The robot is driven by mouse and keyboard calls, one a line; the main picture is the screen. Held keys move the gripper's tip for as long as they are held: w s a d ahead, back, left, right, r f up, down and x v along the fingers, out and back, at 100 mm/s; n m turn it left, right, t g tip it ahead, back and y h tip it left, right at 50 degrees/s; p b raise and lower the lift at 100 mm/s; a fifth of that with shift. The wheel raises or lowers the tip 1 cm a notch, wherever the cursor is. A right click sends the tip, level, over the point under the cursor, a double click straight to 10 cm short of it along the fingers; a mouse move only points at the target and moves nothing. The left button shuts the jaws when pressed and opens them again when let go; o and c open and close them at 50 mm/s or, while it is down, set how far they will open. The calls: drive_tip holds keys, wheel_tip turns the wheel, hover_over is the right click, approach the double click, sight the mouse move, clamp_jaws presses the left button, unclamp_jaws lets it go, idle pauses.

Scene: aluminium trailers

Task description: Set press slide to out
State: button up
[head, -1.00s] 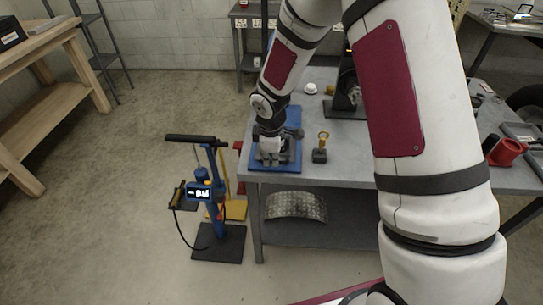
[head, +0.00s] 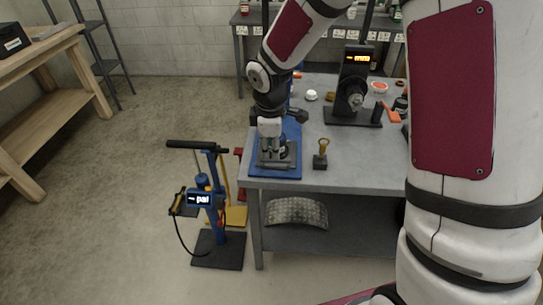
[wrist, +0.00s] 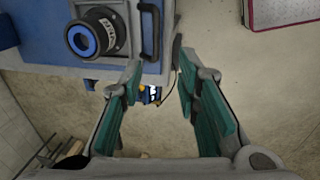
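The press (head: 262,170) has a blue base at the front left corner of the grey workbench. Its grey slide plate (head: 286,162) lies on the base. In the wrist view the slide plate (wrist: 72,62) carries a round black-and-blue part (wrist: 95,33), and a black bar handle (wrist: 151,30) stands at its edge. My gripper (wrist: 160,76) is open, with teal-padded fingers spread and nothing between them. Its tips are close to the handle in the picture; contact cannot be told. In the head view my gripper (head: 271,150) is over the press and hides part of it.
A small block with a yellow-topped pin (head: 321,155) stands right of the press. A black machine with an orange display (head: 357,75) is farther back. A blue floor-standing device (head: 210,195) stands left of the workbench (head: 350,167). The floor at left is mostly clear.

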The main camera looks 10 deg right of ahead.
drive_tip(key=shift+s+a+r, duration=0.1)
drive_tip(key=shift+s+r, duration=0.1)
drive_tip(key=shift+r, duration=1.05)
drive_tip(key=s+d+r+m+t+h, duration=0.1)
drive_tip(key=s+d+r+m, duration=0.2)
drive_tip(key=s+r, duration=0.3)
drive_tip(key=s+d+r+m, duration=0.2)
drive_tip(key=s+r+m, duration=0.2)
drive_tip(key=r, duration=0.4)
drive_tip(key=s+r+m+t, duration=0.1)
drive_tip(key=s+r+m, duration=0.2)
drive_tip(key=s, duration=0.5)
drive_tip(key=s+d+r+m+t+y, duration=0.1)
drive_tip(key=s+r+m, duration=0.1)
drive_tip(key=s+m, duration=0.2)
drive_tip(key=s, duration=0.3)
drive_tip(key=shift+s+d+r+m+y, duration=0.25)
drive_tip(key=shift+s+r+m+y, duration=0.05)
drive_tip(key=shift+s+r, duration=0.1)
